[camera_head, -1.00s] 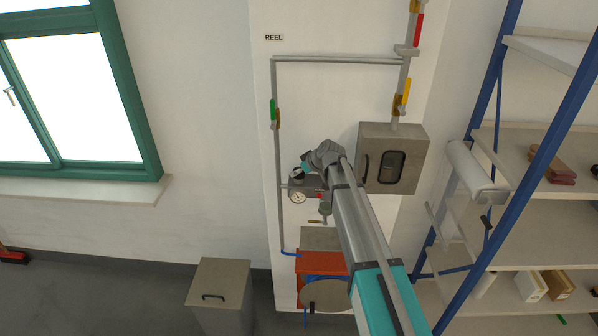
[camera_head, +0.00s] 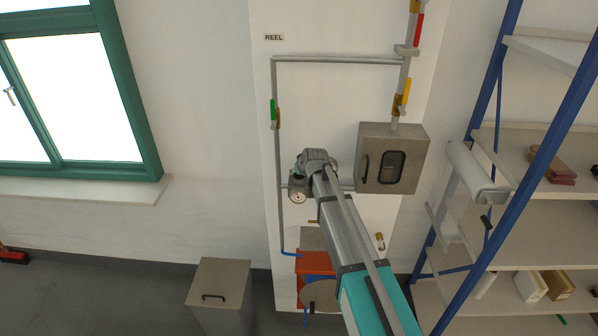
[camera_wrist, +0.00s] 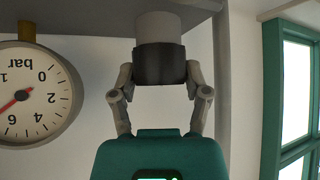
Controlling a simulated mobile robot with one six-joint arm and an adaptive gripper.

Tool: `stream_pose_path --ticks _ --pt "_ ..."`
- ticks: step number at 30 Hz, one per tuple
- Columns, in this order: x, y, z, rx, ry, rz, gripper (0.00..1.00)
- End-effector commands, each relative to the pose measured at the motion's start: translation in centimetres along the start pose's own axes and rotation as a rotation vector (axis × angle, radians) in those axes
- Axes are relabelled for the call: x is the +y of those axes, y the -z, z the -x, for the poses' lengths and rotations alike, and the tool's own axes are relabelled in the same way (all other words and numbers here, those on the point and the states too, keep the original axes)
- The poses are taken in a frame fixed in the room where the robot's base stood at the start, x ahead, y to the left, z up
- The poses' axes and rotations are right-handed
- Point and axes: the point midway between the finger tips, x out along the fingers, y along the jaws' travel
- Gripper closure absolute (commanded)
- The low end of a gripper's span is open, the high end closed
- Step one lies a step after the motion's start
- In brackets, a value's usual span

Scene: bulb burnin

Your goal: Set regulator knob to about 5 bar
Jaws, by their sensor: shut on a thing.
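The regulator knob (camera_wrist: 160,64) is a dark cylinder under a grey body in the wrist view. My gripper (camera_wrist: 160,79) is shut on its sides, one finger on each. Beside it at the left is a round white gauge (camera_wrist: 58,99) marked bar, upside down and partly cut off. Its red needle points to the lower left, past the 6; the scale there is outside the picture. In the head view the gauge (camera_head: 297,197) sits on the wall pipework, and my wrist hides the knob and fingers.
A grey cabinet (camera_head: 392,160) hangs just right of my arm. A pipe with a green-handled valve (camera_head: 273,112) runs at the left. An orange box (camera_head: 312,264) stands below, and a blue-framed shelf (camera_head: 490,130) is at the right.

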Motion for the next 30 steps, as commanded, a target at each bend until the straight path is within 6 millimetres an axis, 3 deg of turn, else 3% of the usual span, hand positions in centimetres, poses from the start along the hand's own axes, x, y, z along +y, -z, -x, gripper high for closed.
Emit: stream_pose_path --ticks 14,15,20,30 --pt "-0.05 -0.02 -0.02 -0.002 -0.011 -0.013 0.87" --pt "-0.04 -0.02 -0.02 -0.002 -0.011 -0.013 0.35" --pt "-0.04 -0.02 -0.01 -0.001 -0.011 -0.012 0.06" --pt "-0.02 -0.01 -0.01 -0.001 -0.011 -0.012 0.04"
